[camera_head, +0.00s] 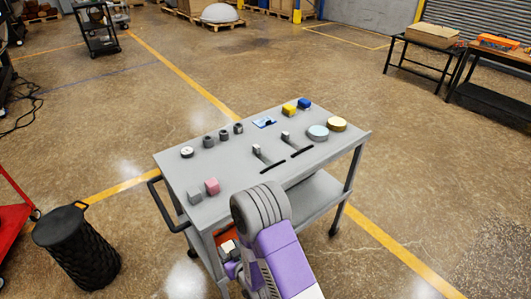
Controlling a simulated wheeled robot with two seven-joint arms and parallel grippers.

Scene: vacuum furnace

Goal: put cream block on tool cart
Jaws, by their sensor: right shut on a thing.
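The grey tool cart (235,165) stands in the middle of the view, with a handle at its left end and a lower shelf. My right arm comes in from the bottom and covers part of the cart's near edge. My right gripper (229,250) is below the level of the cart top, at its near side, mostly hidden by my own wrist. It is shut on a small pale block, the cream block (228,246), which shows only in part. My left gripper is not in view.
The cart top bears a grey block (194,196), a pink block (212,186), several dark cylinders, two tools, a yellow block (288,110), a blue block (304,103) and two discs. Its near-left middle is bare. A black bin (77,250) stands at left.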

